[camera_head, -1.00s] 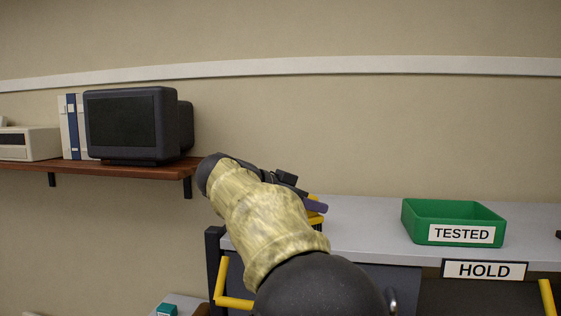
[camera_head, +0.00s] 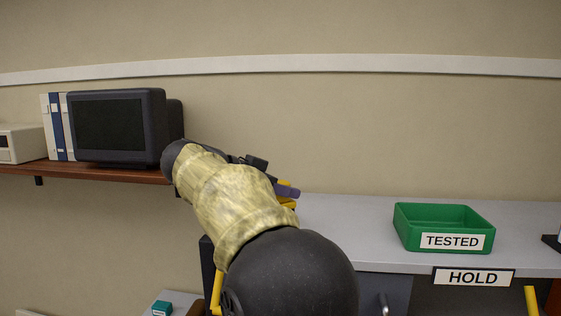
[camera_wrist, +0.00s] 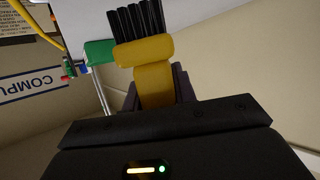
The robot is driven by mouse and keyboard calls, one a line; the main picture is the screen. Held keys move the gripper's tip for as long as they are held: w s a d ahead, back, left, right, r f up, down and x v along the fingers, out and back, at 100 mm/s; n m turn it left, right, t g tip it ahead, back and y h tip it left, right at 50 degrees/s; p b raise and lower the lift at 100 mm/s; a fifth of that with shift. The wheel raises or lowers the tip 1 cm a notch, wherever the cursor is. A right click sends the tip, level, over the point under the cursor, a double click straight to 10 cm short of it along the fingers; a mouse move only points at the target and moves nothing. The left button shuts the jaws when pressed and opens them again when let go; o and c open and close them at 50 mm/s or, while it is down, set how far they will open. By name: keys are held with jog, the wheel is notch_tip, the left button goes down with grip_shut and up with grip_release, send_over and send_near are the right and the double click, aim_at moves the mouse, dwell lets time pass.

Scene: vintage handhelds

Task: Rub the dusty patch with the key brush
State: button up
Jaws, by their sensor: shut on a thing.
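The key brush shows in the wrist view with a yellow handle (camera_wrist: 154,52) and black bristles pointing to the top of the picture. My gripper (camera_wrist: 156,88) is shut on the handle, with its dark purple fingers on either side. In the head view my gripper (camera_head: 287,190) is mostly hidden behind my arm; a purple fingertip and a bit of yellow show above the left end of the grey worktop (camera_head: 345,215). I cannot make out the dusty patch in either view. I cannot tell whether the bristles touch anything.
A green tray (camera_head: 402,234) labelled TESTED stands on the worktop, above a HOLD sign (camera_head: 473,277). A dark monitor (camera_head: 110,126) and binders (camera_head: 57,127) stand on a wooden shelf (camera_head: 100,171) at left. The worktop between my gripper and the tray is clear.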

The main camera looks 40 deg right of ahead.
aim_at(280, 180)
jog(key=shift+w+r+p, duration=0.25)
jog(key=shift+r+p, duration=0.15)
jog(key=shift+r, duration=0.4)
jog(key=shift+w+r, duration=0.1)
jog(key=shift+r, duration=0.8)
jog(key=shift+s+d, duration=0.1)
jog(key=shift+s, duration=0.15)
jog(key=shift+w, duration=0.25)
jog(key=shift+s+a, duration=0.15)
jog(key=shift+a, duration=0.05)
